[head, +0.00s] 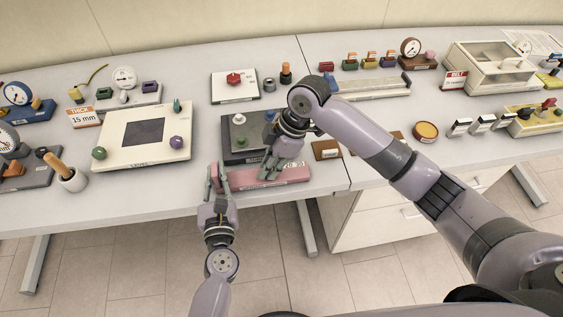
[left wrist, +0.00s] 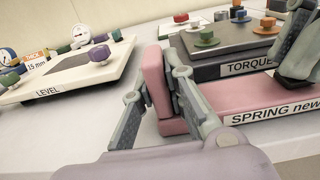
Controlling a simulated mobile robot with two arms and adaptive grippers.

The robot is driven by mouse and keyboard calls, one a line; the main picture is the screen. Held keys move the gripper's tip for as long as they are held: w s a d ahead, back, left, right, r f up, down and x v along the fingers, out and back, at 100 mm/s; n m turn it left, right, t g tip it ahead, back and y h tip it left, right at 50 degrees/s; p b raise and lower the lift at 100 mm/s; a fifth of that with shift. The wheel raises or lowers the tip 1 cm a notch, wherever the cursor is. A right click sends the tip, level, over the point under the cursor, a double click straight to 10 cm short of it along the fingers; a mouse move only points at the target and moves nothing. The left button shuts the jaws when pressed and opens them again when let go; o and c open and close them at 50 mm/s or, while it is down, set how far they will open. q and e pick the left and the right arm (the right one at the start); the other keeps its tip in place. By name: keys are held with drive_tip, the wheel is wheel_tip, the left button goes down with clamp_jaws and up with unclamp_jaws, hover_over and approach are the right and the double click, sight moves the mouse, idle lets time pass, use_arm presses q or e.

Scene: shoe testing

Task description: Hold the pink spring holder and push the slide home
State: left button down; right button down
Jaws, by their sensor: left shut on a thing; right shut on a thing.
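The pink spring holder (head: 243,183) lies along the front edge of the table, its label reading SPRING in the left wrist view (left wrist: 240,97). My left gripper (head: 217,180) is shut on the holder's upright pink end block (left wrist: 156,82), one finger on each side. My right gripper (head: 268,172) reaches down onto the right part of the holder and is shut on the slide. The fingers hide the slide itself, so its exact position along the holder cannot be told. The right gripper also shows at the right edge of the left wrist view (left wrist: 301,48).
The dark TORQUE unit (head: 233,143) stands right behind the holder. The white LEVEL plate (head: 112,150) is to the left, with a mortar-like cup (head: 72,181) beside it. A small brown block (head: 326,150) is to the right. The table front is clear between cup and left gripper.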

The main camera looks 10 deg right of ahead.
use_arm(q)
drive_tip(key=shift+d, duration=0.35)
use_arm(e)
drive_tip(key=shift+a, duration=0.15)
drive_tip(key=c, duration=1.9)
unclamp_jaws()
use_arm(q)
drive_tip(key=shift+a, duration=0.1)
use_arm(e)
drive_tip(key=o, duration=0.4)
drive_tip(key=shift+d, duration=0.2)
drive_tip(key=v, duration=1.2)
use_arm(q)
drive_tip(key=c, duration=1.5)
unclamp_jaws()
drive_tip(key=shift+c, duration=0.2)
